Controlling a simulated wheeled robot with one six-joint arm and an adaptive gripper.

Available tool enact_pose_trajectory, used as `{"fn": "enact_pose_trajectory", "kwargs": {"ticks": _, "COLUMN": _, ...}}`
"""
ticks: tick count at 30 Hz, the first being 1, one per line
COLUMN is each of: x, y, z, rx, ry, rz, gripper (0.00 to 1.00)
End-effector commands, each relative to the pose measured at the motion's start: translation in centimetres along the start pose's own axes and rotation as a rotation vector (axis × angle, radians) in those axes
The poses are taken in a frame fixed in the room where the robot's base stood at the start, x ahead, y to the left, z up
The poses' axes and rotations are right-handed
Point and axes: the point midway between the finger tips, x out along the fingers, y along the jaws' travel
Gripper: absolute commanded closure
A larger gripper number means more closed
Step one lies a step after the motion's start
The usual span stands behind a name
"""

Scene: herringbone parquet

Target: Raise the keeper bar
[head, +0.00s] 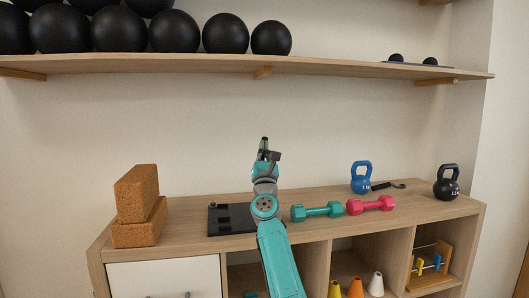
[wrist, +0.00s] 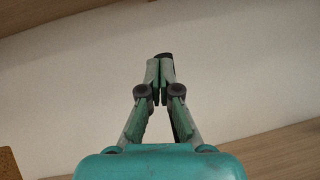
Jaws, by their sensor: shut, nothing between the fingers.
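My gripper (head: 264,145) is raised above the cabinet top in the head view, pointing up in front of the bare wall. In the wrist view its two fingers (wrist: 160,64) meet at the tips, with nothing between them. A flat black board (head: 222,217) with small dark fittings lies on the cabinet top, partly hidden by my arm. A small wooden frame (head: 430,270) with thin rods and yellow and blue pieces stands in the lower right compartment. I cannot tell which of these, if either, carries the keeper bar. The wrist view shows neither of them.
Cork blocks (head: 137,195) stand left on the cabinet top (head: 190,240). A teal dumbbell (head: 316,211), a pink dumbbell (head: 370,205), a blue kettlebell (head: 361,182) and a black kettlebell (head: 446,187) stand right. A wall shelf (head: 330,67) with black balls (head: 175,32) overhangs.

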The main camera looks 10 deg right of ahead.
Motion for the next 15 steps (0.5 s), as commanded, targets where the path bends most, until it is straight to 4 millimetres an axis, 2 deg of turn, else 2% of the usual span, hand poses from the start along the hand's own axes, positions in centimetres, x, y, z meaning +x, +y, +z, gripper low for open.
{"fn": "enact_pose_trajectory", "kwargs": {"ticks": 15, "x": 3.0, "y": 0.3, "z": -0.3, "rx": -0.001, "ry": -0.001, "rz": -0.001, "gripper": 1.0}}
